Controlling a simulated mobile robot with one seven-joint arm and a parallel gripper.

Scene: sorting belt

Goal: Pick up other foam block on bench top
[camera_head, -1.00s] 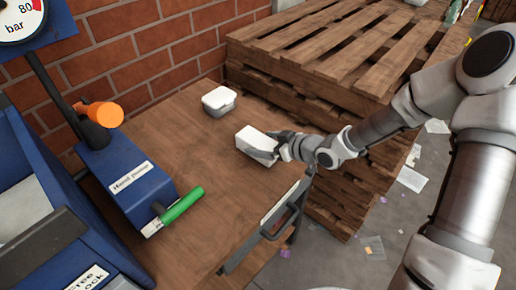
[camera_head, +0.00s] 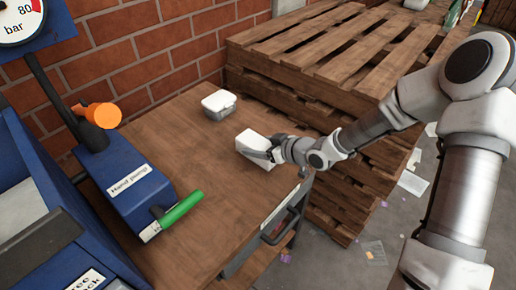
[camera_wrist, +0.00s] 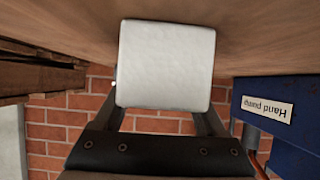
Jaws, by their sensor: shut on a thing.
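A white foam block (camera_head: 252,141) is at the right part of the wooden bench top (camera_head: 185,119), near its edge facing the pallets. My gripper (camera_head: 266,153) is shut on it from the right side. In the wrist view the block (camera_wrist: 166,63) fills the upper middle, with the dark fingers of my gripper (camera_wrist: 163,116) at its two sides. The fingertips are partly hidden by the block. I cannot tell whether the block still touches the bench.
A blue hand pump (camera_head: 128,190) with a green handle (camera_head: 181,214) is at left. Stacked wooden pallets (camera_head: 330,75) stand close on the right, and a brick wall (camera_head: 150,50) is behind.

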